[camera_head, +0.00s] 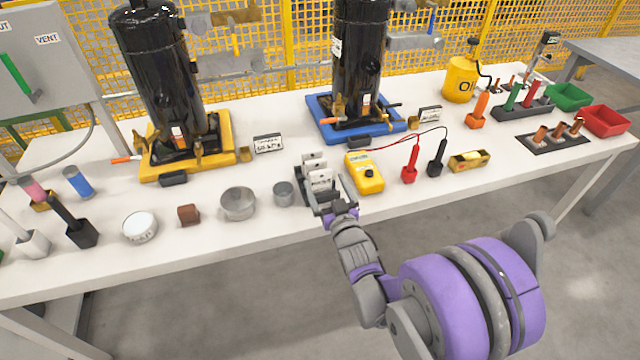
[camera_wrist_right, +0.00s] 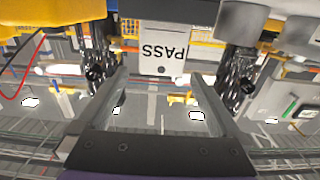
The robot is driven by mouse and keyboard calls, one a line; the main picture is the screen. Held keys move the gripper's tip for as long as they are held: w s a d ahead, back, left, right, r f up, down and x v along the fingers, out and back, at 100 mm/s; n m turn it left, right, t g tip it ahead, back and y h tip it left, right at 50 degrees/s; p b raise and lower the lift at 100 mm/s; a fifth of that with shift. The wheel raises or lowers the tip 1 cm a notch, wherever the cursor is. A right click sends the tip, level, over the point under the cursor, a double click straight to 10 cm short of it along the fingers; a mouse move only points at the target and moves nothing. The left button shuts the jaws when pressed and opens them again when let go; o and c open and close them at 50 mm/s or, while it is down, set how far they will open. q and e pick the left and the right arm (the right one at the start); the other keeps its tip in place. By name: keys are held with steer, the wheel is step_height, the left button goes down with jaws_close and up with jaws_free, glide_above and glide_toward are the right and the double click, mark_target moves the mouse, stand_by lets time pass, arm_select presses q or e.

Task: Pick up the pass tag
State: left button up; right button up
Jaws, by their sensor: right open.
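The pass tag (camera_wrist_right: 163,58) is a white plate that reads PASS, upside down in the right wrist view. It appears between the two fingers of my right gripper (camera_wrist_right: 161,88), which are spread with gaps showing on both sides of it. In the head view my right gripper (camera_head: 320,190) is at the table's front middle, and a white tag (camera_head: 322,178) shows at its fingers. The fingers partly hide the tag's stand, and I cannot tell how deep the tag sits between them. My left gripper is not in view.
A yellow meter (camera_head: 364,173) with red and black probes stands close right of the gripper. A small grey cup (camera_head: 284,194) and a metal bowl (camera_head: 237,204) are close left. Black compressors stand behind on a yellow pallet (camera_head: 228,158) and a blue pallet (camera_head: 330,128).

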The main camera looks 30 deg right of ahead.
mark_target(322, 176)
steer(key=x, duration=0.4)
steer(key=shift+w+f, duration=0.15)
steer(key=shift+w, duration=0.25)
steer(key=c, duration=1.2)
